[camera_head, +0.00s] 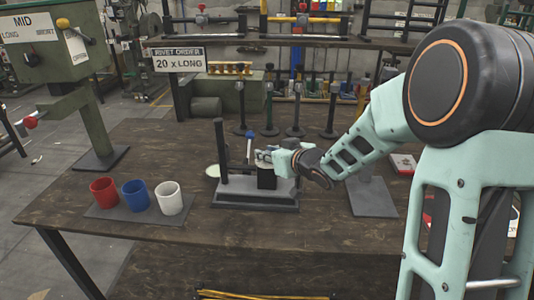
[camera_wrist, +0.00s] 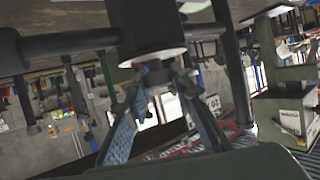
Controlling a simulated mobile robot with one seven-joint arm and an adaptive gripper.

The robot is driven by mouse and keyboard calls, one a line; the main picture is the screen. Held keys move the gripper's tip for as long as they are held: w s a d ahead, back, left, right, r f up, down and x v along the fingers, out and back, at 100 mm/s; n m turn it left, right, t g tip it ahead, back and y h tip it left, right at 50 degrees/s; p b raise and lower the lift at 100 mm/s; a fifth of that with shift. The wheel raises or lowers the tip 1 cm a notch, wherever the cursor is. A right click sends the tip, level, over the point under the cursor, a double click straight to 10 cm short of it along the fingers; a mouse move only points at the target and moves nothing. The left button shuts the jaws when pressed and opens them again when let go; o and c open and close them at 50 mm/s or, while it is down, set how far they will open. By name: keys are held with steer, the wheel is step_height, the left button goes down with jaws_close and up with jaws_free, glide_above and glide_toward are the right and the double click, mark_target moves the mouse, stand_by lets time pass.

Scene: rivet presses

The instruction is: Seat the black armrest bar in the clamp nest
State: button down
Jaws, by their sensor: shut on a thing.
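The clamp nest (camera_head: 256,199) is a dark grey stepped base on the wooden bench, with a dark upright post at its left and a blue-knobbed lever (camera_head: 249,135) behind. My gripper (camera_head: 272,157) reaches in from the right and is directly above the nest. A dark horizontal bar (camera_head: 239,169), seemingly the black armrest bar, runs from the post toward the gripper. In the wrist view, a dark bar (camera_wrist: 70,42) crosses the upper left, and my fingers (camera_wrist: 155,78) close in beneath a dark cylinder with a white rim. Their exact contact, and whether the bar touches the nest, are unclear.
Red (camera_head: 103,190), blue (camera_head: 135,195) and white (camera_head: 168,198) cups stand on a grey mat at left. Several black stands (camera_head: 268,112) line the back. A green press (camera_head: 85,100) stands back left. The bench front is clear.

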mark_target(267, 163)
steer(key=shift+f+b, duration=0.4)
steer(key=shift+f, duration=0.1)
steer(key=shift+f+b, duration=0.65)
steer(key=shift+f, duration=0.5)
stand_by(1.8)
steer(key=c, duration=1.7)
jaws_free()
steer(key=shift+r, duration=0.1)
steer(key=shift+o, duration=0.6)
steer(key=shift+s, duration=0.1)
steer(key=v, duration=1.2)
steer(key=shift+d, duration=0.1)
